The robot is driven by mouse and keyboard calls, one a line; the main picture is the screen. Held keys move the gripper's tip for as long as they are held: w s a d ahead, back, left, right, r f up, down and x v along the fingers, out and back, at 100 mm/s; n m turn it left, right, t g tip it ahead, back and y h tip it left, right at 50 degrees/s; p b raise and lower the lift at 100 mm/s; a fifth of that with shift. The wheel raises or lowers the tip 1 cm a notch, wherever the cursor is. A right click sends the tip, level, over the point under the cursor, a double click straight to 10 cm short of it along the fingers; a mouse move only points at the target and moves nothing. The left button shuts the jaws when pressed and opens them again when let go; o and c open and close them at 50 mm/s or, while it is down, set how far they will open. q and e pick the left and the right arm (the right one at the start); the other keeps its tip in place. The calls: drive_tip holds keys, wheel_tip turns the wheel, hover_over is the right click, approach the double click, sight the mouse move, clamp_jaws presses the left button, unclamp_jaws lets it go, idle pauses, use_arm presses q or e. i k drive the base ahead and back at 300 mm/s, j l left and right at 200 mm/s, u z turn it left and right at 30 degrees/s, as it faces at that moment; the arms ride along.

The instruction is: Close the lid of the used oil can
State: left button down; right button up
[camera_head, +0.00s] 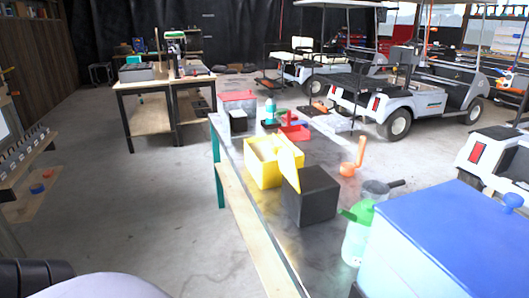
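A yellow open-topped box (263,174) stands on the grey workbench, and its yellow lid (291,157) stands raised at its right side. It is the only container I see with an open lid; no label is readable, so I cannot tell for certain that it is the used oil can. A black box (312,200) stands close in front of the lid and hides part of the yellow box's right side. Neither gripper is in view. Only parts of my own body show at the bottom left, away from the bench.
The workbench (232,160) also holds a red box (237,97), a red tray (294,131), an orange hand tool (353,160), a green-topped bottle (357,240) and a large blue-lidded box (450,240) at front right. Golf carts (400,100) stand behind.

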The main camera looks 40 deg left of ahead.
sight(286, 156)
drive_tip(key=j+z, duration=0.15)
drive_tip(key=j, duration=1.3)
drive_tip(key=k, duration=0.05)
